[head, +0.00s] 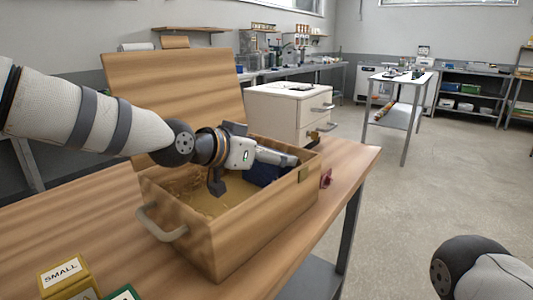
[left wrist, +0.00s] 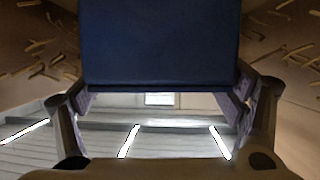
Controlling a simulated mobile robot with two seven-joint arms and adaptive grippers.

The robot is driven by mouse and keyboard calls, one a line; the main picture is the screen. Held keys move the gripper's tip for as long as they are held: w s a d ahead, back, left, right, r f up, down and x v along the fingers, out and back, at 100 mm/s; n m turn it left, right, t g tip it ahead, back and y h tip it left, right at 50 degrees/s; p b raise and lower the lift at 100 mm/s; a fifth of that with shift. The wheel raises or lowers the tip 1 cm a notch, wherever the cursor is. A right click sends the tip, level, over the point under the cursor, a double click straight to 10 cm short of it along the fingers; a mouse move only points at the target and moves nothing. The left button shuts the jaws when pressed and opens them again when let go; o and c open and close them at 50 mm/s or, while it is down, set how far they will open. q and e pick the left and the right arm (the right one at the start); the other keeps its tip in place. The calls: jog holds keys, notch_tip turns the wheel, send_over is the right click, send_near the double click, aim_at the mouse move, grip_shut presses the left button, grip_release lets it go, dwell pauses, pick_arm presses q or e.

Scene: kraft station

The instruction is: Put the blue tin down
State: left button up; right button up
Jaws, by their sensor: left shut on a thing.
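The blue tin (head: 263,174) shows as a dark blue block inside the open wooden chest (head: 245,238), near its far right corner. My left gripper (head: 276,159) reaches down into the chest and is shut on the tin, partly covering it. In the left wrist view the tin (left wrist: 160,42) fills the upper middle between the two fingers. I cannot tell whether the tin's underside touches the chest floor. My right gripper is out of view.
The chest stands on a wooden table (head: 85,222), its lid (head: 175,92) raised at the back. A box labelled SMALL (head: 62,275) lies at the front left. A small red thing (head: 326,178) is beside the chest's right side. A white drawer cabinet (head: 285,110) stands behind.

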pick_arm(q)
jog(key=o, duration=1.2)
jog(key=shift+r, duration=0.15)
jog(key=p+v, duration=0.1)
jog(key=v, duration=0.6)
jog(key=shift+s+a, duration=0.1)
jog(key=shift+s, duration=0.05)
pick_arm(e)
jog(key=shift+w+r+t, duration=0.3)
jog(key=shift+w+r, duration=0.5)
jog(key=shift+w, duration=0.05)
